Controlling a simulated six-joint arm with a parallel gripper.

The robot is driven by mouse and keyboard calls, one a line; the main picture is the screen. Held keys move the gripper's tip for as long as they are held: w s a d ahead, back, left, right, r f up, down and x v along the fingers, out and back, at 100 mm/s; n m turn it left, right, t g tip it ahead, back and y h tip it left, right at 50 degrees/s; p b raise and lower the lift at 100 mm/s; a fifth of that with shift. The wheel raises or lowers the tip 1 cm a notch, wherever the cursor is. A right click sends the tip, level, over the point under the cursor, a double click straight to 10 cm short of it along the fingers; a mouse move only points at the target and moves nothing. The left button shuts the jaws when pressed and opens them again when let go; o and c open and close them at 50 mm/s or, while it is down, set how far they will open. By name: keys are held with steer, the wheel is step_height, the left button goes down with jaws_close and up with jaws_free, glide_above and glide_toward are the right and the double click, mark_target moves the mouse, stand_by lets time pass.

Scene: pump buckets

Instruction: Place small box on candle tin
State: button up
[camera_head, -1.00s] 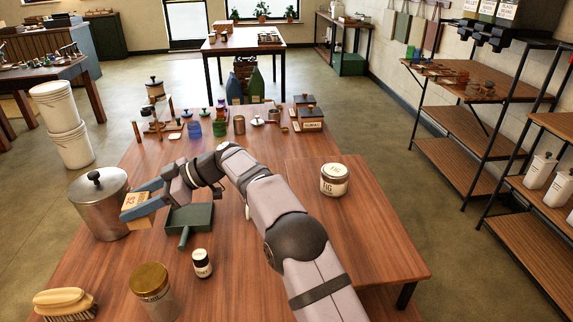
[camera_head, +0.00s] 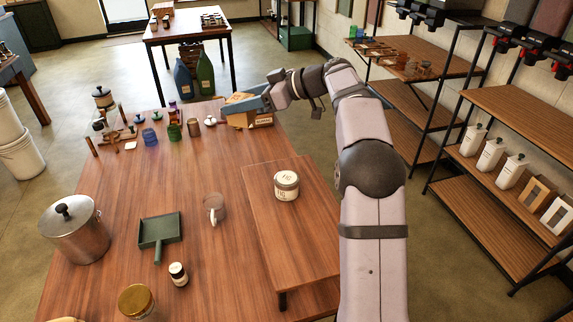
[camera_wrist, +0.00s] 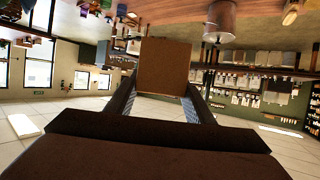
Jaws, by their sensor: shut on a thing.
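The small box (camera_head: 237,98) is tan and is held in my gripper (camera_head: 246,104) at the back right of the table, in front of the dark labelled boxes in the head view. In the wrist view the box (camera_wrist: 163,66) fills the space between the fingers of my gripper (camera_wrist: 160,92), which are shut on it. The candle tin (camera_head: 286,187) is a white round jar with a lid and a FIG label. It stands upright on the raised wooden board, nearer the camera than my gripper and to its right. Its top is bare.
The raised board (camera_head: 262,222) is clear around the tin. A labelled dark box (camera_head: 262,122) sits under my gripper.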

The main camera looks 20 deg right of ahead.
steer(key=s+d+r+m+t+h+p, duration=0.1)
steer(key=s+d+r+m+t+p, duration=0.2)
steer(key=d, duration=0.5)
glide_above(287, 178)
step_height(287, 178, down, 8)
steer(key=shift+n+g+h, duration=0.3)
steer(key=shift+g+h, duration=0.1)
steer(key=shift+w+f+p, duration=0.1)
steer(key=shift+f+p, duration=2.3)
steer(key=shift+f, duration=2.6)
steer(key=shift+f+b, duration=0.25)
steer(key=shift+b, duration=0.25)
steer(key=o, duration=1.1)
steer(key=shift+r, duration=0.1)
steer(key=shift+c, duration=0.2)
steer(key=shift+r, duration=0.1)
